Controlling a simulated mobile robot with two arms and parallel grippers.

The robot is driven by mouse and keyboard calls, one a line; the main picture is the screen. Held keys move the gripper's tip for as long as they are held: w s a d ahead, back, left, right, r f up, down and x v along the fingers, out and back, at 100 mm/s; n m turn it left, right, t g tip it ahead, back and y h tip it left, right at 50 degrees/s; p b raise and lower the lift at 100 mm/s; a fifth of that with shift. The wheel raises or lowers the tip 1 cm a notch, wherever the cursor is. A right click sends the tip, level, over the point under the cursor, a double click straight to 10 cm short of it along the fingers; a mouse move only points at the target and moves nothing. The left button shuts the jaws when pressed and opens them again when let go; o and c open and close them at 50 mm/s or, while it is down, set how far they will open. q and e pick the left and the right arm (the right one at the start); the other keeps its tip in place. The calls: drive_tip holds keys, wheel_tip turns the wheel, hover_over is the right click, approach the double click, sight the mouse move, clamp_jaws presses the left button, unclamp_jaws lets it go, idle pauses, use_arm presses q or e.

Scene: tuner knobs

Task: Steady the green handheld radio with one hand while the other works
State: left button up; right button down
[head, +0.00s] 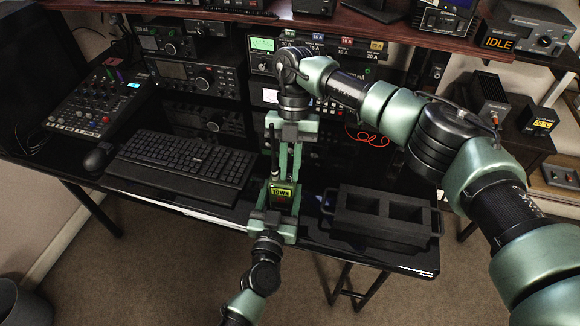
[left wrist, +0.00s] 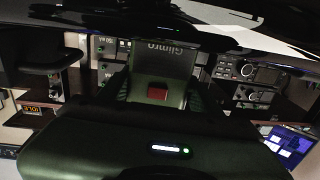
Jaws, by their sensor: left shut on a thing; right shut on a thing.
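The green handheld radio (head: 281,195), with a lit yellow-green display, stands about upright at the table's front edge. A thin dark antenna rises from it. My left gripper (head: 283,207) comes from below and is shut on the radio's lower body. My right gripper (head: 284,174) reaches down from above, its fingers shut at the radio's top. The knob there is hidden between the fingers, so I cannot see the exact contact. In the left wrist view, my left gripper (left wrist: 158,100) shows its fingers on either side of a dark lettered surface with a reddish patch; I cannot tell what part this is.
A black keyboard (head: 182,165) lies to the left, with a mouse (head: 98,157) and a mixer (head: 97,103). A black tray with two recesses (head: 388,235) sits to the right. Radio equipment (head: 185,75) fills the back. The table's front edge (head: 195,212) is close below the grippers.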

drive_tip(key=c, duration=1.7)
unclamp_jaws()
drive_tip(key=v, duration=1.2)
